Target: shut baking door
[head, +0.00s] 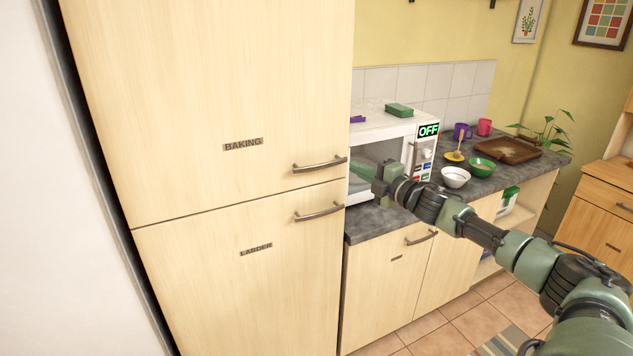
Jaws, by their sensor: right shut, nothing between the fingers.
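The baking door (200,90) is the upper wooden door of the tall cabinet, labelled BAKING, with a bar handle (320,165) at its lower right. It looks flush with the cabinet, with a thin seam between it and the larder door below. My right gripper (380,177) is shut and empty, in front of the microwave and just right of the baking door's handle, apart from it. My left gripper is not in view.
The larder door (240,270) below looks closed. A white microwave (392,124) reading OFF stands on the dark counter (377,222). A white bowl (455,177), a green bowl (482,166) and a brown tray (508,150) lie farther right. The tiled floor (440,342) is partly clear.

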